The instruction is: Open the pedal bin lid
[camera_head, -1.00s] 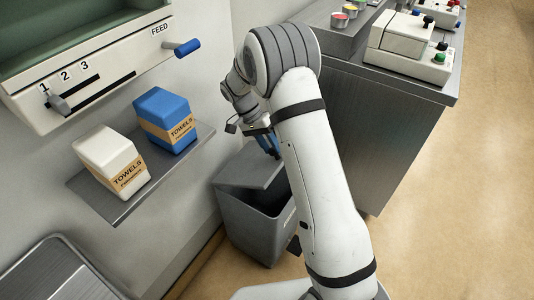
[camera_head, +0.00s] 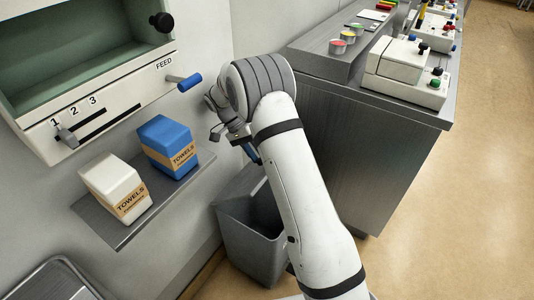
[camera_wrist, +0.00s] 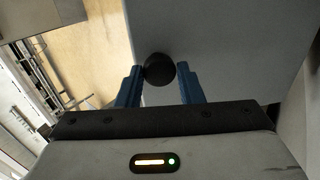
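The grey pedal bin (camera_head: 252,248) stands on the floor between the wall and the counter. Its lid (camera_head: 238,186) is tilted up, and the dark opening shows in front of it, partly hidden by my arm. In the wrist view, a black round knob (camera_wrist: 159,69) lies between the tips of my gripper (camera_wrist: 160,75), against a broad grey surface (camera_wrist: 225,45) that looks like the lid. The blue fingers are apart. The left finger looks close to or touching the knob, and a small gap shows at the right finger. In the head view my fingers (camera_head: 251,151) are above the lid, partly hidden.
A wall shelf (camera_head: 118,234) with white (camera_head: 116,188) and blue (camera_head: 168,146) towel packs is left of the bin. A blue handle (camera_head: 184,86) juts out above it. The metal counter (camera_head: 345,135) stands close at right. Open floor (camera_head: 460,220) lies further right.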

